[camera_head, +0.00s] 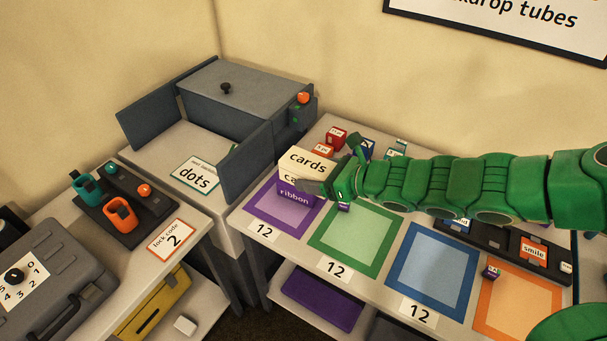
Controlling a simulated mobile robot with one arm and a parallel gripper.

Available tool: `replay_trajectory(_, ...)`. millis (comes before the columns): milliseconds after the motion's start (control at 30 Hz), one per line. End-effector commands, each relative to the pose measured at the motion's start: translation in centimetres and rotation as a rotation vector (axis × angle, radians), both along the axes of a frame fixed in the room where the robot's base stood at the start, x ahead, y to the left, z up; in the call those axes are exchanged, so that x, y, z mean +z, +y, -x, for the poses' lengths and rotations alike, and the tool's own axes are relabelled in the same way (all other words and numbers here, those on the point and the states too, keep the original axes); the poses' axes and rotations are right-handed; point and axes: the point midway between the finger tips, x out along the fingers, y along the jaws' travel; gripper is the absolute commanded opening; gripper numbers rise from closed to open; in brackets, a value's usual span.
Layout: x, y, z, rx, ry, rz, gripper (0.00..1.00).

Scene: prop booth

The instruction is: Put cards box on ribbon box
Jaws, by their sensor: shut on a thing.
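The cards box (306,163) is cream with a "cards" label on top. It sits directly over the purple ribbon box (294,197) in the left half of the table; I cannot tell whether the two touch. The ribbon box stands on the purple-framed square (278,217). My gripper (325,184) comes in from the right and is shut on the cards box at its right side. The fingers hide part of the cards box's front.
Green (355,239), blue (432,272) and orange (512,308) framed squares lie to the right. Small red boxes (336,136) stand behind.

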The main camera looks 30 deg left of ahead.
Motion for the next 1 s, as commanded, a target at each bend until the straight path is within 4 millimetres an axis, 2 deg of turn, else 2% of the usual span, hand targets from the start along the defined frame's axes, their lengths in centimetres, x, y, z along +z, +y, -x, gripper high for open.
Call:
replay_trajectory(367,-1.6,2.5,-2.6,0.000,-0.001,0.002,0.34)
replay_trajectory(567,-3.0,4.4,-4.6,0.001,-0.002,0.003,0.34)
replay_trajectory(1000,-7.2,7.1,-7.3,0.000,-0.001,0.002,0.34)
